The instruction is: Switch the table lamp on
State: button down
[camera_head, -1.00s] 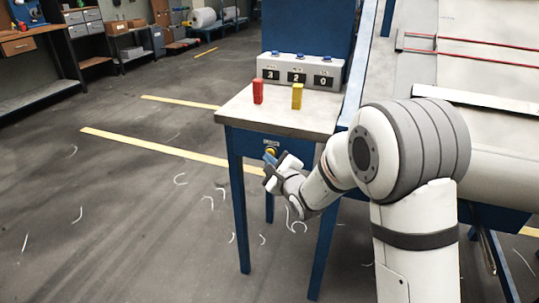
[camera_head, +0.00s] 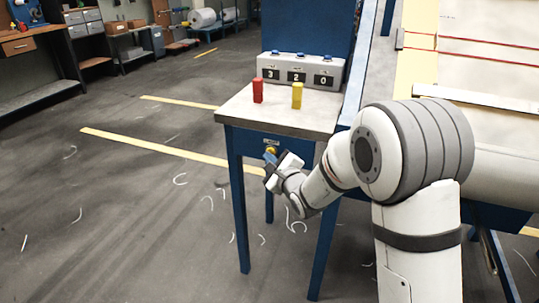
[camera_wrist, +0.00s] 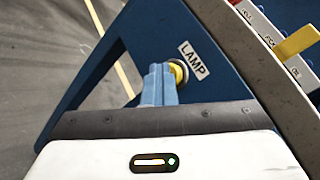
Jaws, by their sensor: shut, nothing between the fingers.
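A yellow round button (camera_head: 271,150) sits on the blue front of the small table (camera_head: 240,108). In the wrist view the button (camera_wrist: 179,72) is partly hidden behind my fingertips, next to a white label (camera_wrist: 194,60) reading LAMP. My gripper (camera_head: 269,158) is shut and empty. Its blue fingers (camera_wrist: 158,72) point at the button and are at or very close to it; I cannot tell whether they touch. A strip of the loom surface (camera_head: 416,68) at the upper right is lit warm yellow. No lamp body is clearly visible.
A red block (camera_head: 257,91) and a yellow block (camera_head: 297,96) stand on the tabletop. Behind them is a grey counter box (camera_head: 275,70) showing 3, 2, 0. The loom fills the right side. Open floor lies to the left.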

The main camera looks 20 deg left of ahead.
jog(key=s+b, duration=0.2)
jog(key=s, duration=0.4)
jog(key=shift+a, duration=0.25)
dwell(0.3)
jog(key=s+d+r+n+g+h+p, duration=0.2)
jog(key=d+r+n+h+p, duration=0.3)
jog(key=d, duration=0.6)
jog(key=s+d+r+n+g+h+p, duration=0.1)
jog(key=s+d+r+n+h+p, duration=0.15)
jog(key=d+r+p, duration=0.6)
jog(key=s+d+r+n+g+h+p, duration=0.2)
jog(key=s+d+r+n+g+p, duration=0.1)
jog(key=s+d, duration=0.4)
jog(key=s+d+r+n+g+h+p, duration=0.1)
jog(key=s+d+r+n+g+p, duration=0.3)
jog(key=s, duration=0.9)
jog(key=d+r+n+p, duration=0.1)
jog(key=d+n+p, duration=0.1)
jog(key=d+n, duration=0.1)
jog(key=shift+s+d+r+h, duration=0.25)
jog(key=shift+d+h, duration=0.1)
jog(key=shift+d, duration=0.25)
